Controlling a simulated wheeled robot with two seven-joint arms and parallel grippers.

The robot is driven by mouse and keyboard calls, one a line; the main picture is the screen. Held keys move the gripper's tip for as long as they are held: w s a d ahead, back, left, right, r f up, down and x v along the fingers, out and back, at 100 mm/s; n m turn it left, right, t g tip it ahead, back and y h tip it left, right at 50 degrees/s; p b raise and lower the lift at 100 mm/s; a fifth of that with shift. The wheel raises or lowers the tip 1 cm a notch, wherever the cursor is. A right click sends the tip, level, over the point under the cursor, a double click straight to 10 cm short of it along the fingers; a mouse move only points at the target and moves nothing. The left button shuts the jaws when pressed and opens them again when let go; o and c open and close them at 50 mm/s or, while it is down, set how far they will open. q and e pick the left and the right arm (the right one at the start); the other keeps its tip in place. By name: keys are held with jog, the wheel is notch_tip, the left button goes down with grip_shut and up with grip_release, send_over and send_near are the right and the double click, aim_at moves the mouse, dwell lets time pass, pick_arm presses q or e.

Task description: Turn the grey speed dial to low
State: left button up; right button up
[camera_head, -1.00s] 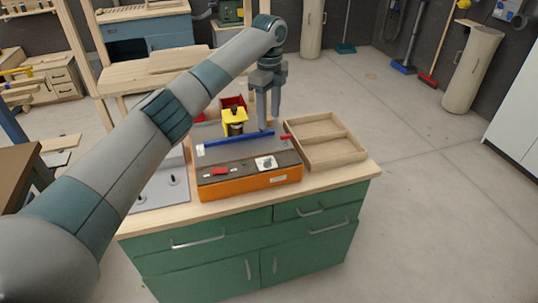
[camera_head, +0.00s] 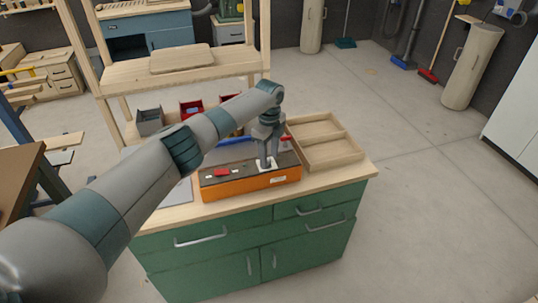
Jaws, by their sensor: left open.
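The orange machine (camera_head: 240,186) with a dark top panel sits on the wooden worktop of a green cabinet. The grey speed dial is hidden behind my gripper; part of its white plate (camera_head: 272,168) shows at the panel's right side. My left gripper (camera_head: 266,165) points straight down at the plate, its fingertips at the dial's place. It is open, but I cannot tell whether the fingers touch the dial. A red switch (camera_head: 222,172) lies on the panel to the left. My right gripper is not in view.
An empty wooden tray (camera_head: 330,150) stands right of the machine. A blue bar (camera_head: 236,141) with a red end runs behind the panel. Grey (camera_head: 149,121) and red (camera_head: 190,107) bins stand behind. The green cabinet (camera_head: 250,235) has floor room to its right.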

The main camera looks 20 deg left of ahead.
pick_arm(q)
jog(key=shift+f, duration=0.5)
jog(key=c, duration=1.1)
jog(key=shift+o, duration=0.2)
